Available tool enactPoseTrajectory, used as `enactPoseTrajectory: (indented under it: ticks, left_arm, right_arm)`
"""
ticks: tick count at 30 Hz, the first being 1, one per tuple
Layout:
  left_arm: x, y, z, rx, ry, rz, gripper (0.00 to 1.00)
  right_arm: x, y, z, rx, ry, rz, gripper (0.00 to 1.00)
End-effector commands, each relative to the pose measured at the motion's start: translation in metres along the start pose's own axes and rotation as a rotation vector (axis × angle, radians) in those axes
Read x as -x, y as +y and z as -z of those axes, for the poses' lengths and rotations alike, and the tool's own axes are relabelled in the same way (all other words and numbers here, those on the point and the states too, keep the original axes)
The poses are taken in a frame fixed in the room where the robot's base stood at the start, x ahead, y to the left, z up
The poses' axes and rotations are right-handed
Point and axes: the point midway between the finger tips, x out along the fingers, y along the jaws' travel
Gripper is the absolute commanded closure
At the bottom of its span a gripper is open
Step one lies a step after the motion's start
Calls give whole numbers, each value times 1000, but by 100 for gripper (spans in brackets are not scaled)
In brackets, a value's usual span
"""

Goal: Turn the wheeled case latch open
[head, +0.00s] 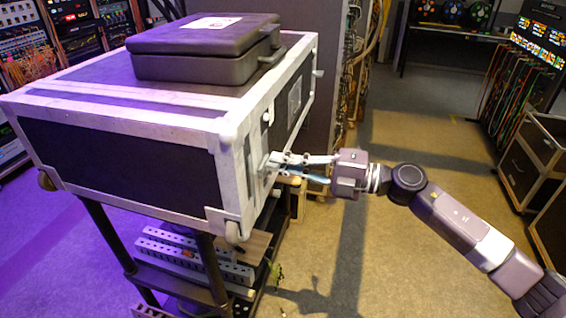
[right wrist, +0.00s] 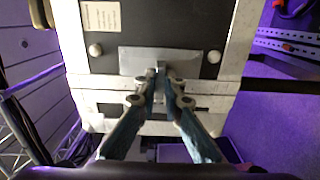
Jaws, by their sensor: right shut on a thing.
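The wheeled case (head: 115,165) is a large black box with silver edging, standing on a dark frame. Its latch side faces right in the head view and fills the middle of the right wrist view (right wrist: 205,62). The latch (right wrist: 161,66) is a small metal piece on a pale plate (right wrist: 132,60). My right gripper (head: 274,161) reaches in from the right, its fingers closed on the latch at the case's side. In the right wrist view the fingertips (right wrist: 161,75) come together at the latch and partly hide it. My left gripper is not in view.
A smaller black case (head: 205,50) lies on top of the wheeled case. Below is a shelf with grey slotted strips (head: 190,255). Racks with cables stand behind. A wooden-edged cabinet (head: 535,150) stands at the right. The floor (head: 410,150) between is mostly clear.

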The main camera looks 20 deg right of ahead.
Motion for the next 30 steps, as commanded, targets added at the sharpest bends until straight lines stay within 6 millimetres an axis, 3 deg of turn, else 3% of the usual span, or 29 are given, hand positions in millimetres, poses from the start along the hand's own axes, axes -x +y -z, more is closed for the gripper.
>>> enactPoseTrajectory:
  ticks: [8, 14, 30]
  left_arm:
    - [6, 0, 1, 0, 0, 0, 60]
    - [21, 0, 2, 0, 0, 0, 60]
    - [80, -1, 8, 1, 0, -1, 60]
  right_arm:
    - [0, 1, 0, -34, 0, 2, 100]
    - [0, 3, 0, -135, 0, 3, 100]
    - [0, 4, 0, -626, -1, 3, 100]
